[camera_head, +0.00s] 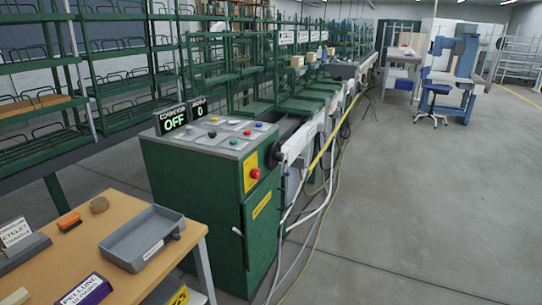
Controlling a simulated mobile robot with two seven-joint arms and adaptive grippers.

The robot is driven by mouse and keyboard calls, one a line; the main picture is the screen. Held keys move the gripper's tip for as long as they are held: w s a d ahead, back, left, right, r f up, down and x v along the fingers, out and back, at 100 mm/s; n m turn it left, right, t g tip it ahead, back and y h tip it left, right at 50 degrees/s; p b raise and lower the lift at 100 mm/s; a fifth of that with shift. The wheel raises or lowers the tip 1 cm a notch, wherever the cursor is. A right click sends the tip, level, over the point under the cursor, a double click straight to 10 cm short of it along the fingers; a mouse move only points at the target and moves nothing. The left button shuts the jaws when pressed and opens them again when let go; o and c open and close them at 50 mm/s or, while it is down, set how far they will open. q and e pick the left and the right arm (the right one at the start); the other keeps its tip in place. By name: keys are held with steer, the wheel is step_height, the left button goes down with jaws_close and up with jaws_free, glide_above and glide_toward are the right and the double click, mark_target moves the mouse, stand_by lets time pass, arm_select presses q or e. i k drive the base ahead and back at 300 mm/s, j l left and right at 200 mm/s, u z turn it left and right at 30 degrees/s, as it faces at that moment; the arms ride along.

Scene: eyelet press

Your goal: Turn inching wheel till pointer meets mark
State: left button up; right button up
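No inching wheel, pointer or mark can be made out for sure. A blue upright machine (463,58) stands far off at the upper right; it is too small to show any wheel on it. A dark round part (275,155) sits at the right side of the green control cabinet (200,205); I cannot tell what it is. Neither of my grippers is in view.
A wooden table (115,268) with a grey tray (115,253) and signs stands at lower left. The cabinet has a red button (255,173) and an "OFF" display (174,123). Green racks line the left. Yellow cables cross the floor; grey floor (440,210) at right is clear.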

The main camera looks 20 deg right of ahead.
mark_target(276, 155)
steer(key=i+l, duration=0.15)
steer(key=l, duration=0.25)
steer(key=i+l, duration=0.2)
steer(key=l, duration=0.2)
steer(key=i+l, duration=0.15)
steer(key=l, duration=0.25)
steer(key=i+l, duration=0.15)
steer(key=l, duration=0.25)
steer(key=i+l, duration=0.2)
steer(key=l, duration=0.25)
steer(key=i+l, duration=0.15)
steer(key=l, duration=0.25)
steer(key=i+l, duration=0.2)
steer(key=l, duration=0.2)
steer(key=i+l, duration=0.15)
steer(key=l, duration=0.25)
